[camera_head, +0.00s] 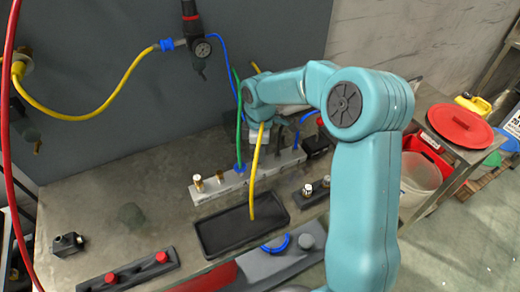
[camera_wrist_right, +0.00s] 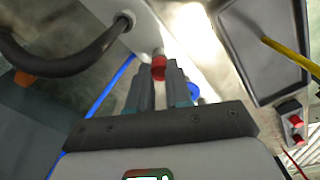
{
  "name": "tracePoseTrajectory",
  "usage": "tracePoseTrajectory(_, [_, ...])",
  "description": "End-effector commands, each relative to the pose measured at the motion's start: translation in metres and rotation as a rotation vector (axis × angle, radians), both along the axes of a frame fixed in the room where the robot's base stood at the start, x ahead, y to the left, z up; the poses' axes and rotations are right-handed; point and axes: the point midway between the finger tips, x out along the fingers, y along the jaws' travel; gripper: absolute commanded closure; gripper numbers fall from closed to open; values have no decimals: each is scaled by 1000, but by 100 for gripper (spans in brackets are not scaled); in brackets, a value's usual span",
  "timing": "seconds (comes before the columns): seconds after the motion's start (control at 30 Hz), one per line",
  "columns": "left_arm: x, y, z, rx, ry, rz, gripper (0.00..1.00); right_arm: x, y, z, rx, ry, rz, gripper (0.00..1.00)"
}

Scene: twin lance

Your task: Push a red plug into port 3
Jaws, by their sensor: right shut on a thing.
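My right gripper (camera_head: 258,143) is over the pale port bar (camera_head: 208,195) at the back of the bench in the head view. In the right wrist view the gripper (camera_wrist_right: 162,75) is shut on a red plug (camera_wrist_right: 158,65) at its fingertips. The plug is close to the pale bar (camera_wrist_right: 135,38); I cannot tell whether it touches or sits in a port. The bar has brass ports (camera_head: 220,177) at its left and a blue fitting (camera_head: 240,168) with a green hose. Port numbers are not readable, and my gripper hides part of the bar. My left gripper is out of view.
A black tray (camera_head: 215,236) lies in front of the bar, with a yellow hose (camera_head: 255,175) crossing above it. A dark rack (camera_head: 130,272) with two red plugs (camera_head: 162,257) is at the front left. A black hose (camera_wrist_right: 75,62) runs near my gripper. The bench's left middle is mostly clear.

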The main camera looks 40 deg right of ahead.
Motion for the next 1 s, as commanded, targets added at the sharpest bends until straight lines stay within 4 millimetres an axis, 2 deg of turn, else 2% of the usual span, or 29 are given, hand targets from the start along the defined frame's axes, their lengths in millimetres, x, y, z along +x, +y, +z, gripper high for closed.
tracePoseTrajectory(0.27, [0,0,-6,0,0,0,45,0,0,-8,0,1,0,100])
tracePoseTrajectory(0.3, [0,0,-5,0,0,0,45,0,0,-8,0,1,0,75])
tracePoseTrajectory(0.37, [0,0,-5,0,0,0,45,0,0,-7,0,1,0,55])
tracePoseTrajectory(0.4, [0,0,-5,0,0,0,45,0,0,-7,1,1,0,51])
tracePoseTrajectory(0.67, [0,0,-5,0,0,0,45,0,0,-6,0,0,0,51])
tracePoseTrajectory(0.77, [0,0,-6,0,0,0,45,1,0,0,-1,-4,0,51])
tracePoseTrajectory(0.87, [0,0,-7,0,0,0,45,1,0,16,-2,-5,1,51])
tracePoseTrajectory(1.0, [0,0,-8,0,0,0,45,1,0,53,-2,-7,0,51])
